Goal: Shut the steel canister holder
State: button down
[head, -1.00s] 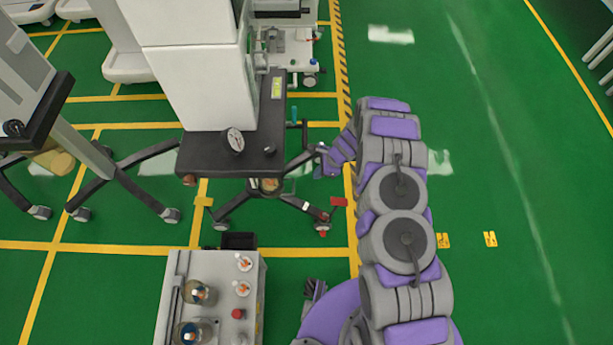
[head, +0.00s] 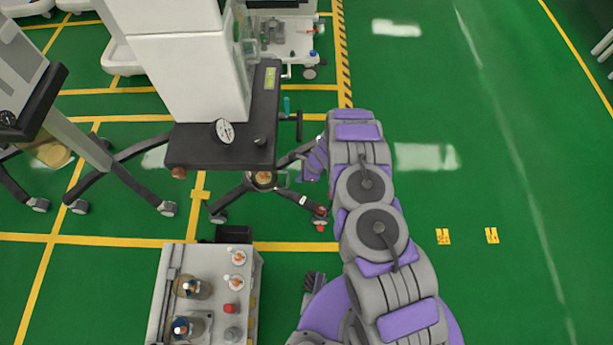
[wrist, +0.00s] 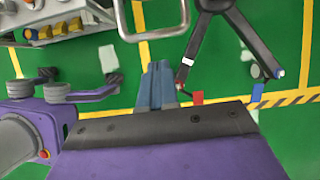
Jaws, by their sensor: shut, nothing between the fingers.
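A round canister holder (head: 263,179) sits low under the dark shelf of the tall white cart in the head view. The shelf above hides part of it, and I cannot tell how far open it is. In the wrist view, a pale steel loop (wrist: 117,17) stands at the top, its upper part cut off by the frame; I cannot tell whether it is part of the holder. My gripper (head: 311,172) is to the right of the holder, apart from it, beside the cart's base. In the wrist view, its fingers (wrist: 158,86) are shut and empty, below the loop.
The cart's dark shelf (head: 215,148) overhangs the area, and its splayed wheeled legs (head: 229,204) spread below. A low grey box (head: 213,258) with knobs and jars stands in front. Another cart stands at left. Green floor (head: 500,130) at right is clear.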

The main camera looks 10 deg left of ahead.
jog(key=shift+s+a+r+b, duration=0.15)
jog(key=shift+s+a, duration=0.1)
jog(key=shift+a, duration=0.7)
jog(key=shift+s+a+f+b, duration=0.1)
jog(key=shift+s+a+b, duration=0.1)
jog(key=shift+a, duration=0.85)
jog(key=p, duration=0.2)
send_near(288, 180)
jog(key=d, duration=0.1)
jog(key=w+d, duration=0.1)
jog(key=d, duration=0.1)
jog(key=d+r, duration=0.1)
jog(key=shift+w+d+r, duration=0.1)
jog(key=shift+w+d, duration=0.15)
jog(key=shift+d, duration=0.15)
jog(key=shift+a, duration=0.1)
